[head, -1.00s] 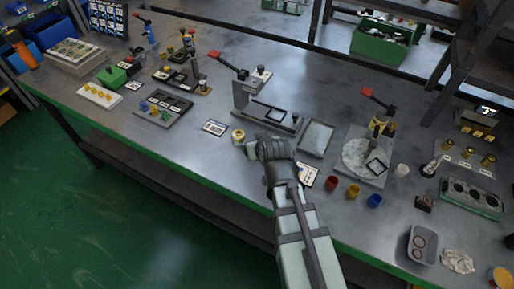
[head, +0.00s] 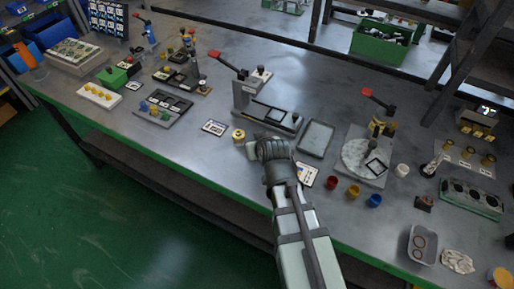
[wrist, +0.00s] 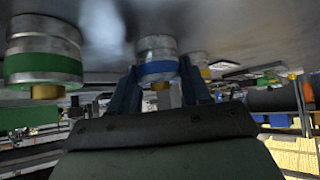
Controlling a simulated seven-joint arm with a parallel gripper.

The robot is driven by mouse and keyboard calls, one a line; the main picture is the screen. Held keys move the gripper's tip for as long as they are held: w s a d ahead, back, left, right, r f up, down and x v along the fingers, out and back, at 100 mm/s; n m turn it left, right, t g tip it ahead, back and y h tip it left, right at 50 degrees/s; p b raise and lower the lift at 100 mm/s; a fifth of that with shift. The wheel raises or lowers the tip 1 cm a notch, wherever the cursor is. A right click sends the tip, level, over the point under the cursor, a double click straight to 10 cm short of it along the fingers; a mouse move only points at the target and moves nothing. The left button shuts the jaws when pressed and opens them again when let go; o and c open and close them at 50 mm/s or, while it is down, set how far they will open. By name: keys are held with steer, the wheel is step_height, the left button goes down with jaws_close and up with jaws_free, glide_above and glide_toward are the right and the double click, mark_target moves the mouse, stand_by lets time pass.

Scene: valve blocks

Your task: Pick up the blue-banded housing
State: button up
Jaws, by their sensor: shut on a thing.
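The blue-banded housing (wrist: 157,62) is a silver metal cylinder with a blue ring and a brass end. In the wrist view it sits between the two blue fingers of my gripper (wrist: 163,92), which is shut on it. The table shows at the top of that view, and I cannot tell whether the housing touches it. In the head view my gripper (head: 262,146) is low over the front middle of the table and hides the housing. A larger-looking green-banded housing (wrist: 43,58) stands to the left in the wrist view, apart from the fingers.
A brass-coloured round part (head: 238,135) stands just left of my gripper in the head view. A press stand (head: 265,112) is behind, with a grey tray (head: 316,138) to its right. Red (head: 331,182), yellow (head: 353,191) and blue (head: 374,200) cups stand along the front right.

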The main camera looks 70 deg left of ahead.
steer(key=shift+r, duration=0.1)
step_height(320, 180, up, 9)
steer(key=shift+f, duration=0.2)
steer(key=shift+w+r, duration=0.2)
steer(key=shift+r, duration=0.25)
steer(key=w, duration=0.2)
steer(key=shift+w+a+r+m, duration=0.1)
steer(key=shift+w+r+m, duration=0.2)
steer(key=shift+w+r, duration=0.05)
steer(key=shift+m+t, duration=0.3)
steer(key=shift+t, duration=0.1)
steer(key=w+a, duration=0.2)
steer(key=w+a+r, duration=0.1)
steer(key=w+a, duration=0.1)
steer(key=w, duration=0.1)
steer(key=shift+r, duration=0.15)
steer(key=shift+w+a+n, duration=0.6)
steer(key=shift+w+a, duration=0.7)
steer(key=shift+a, duration=2.25)
steer(key=shift+g, duration=0.4)
steer(key=shift+f, duration=4.2)
steer(key=shift+f, duration=0.1)
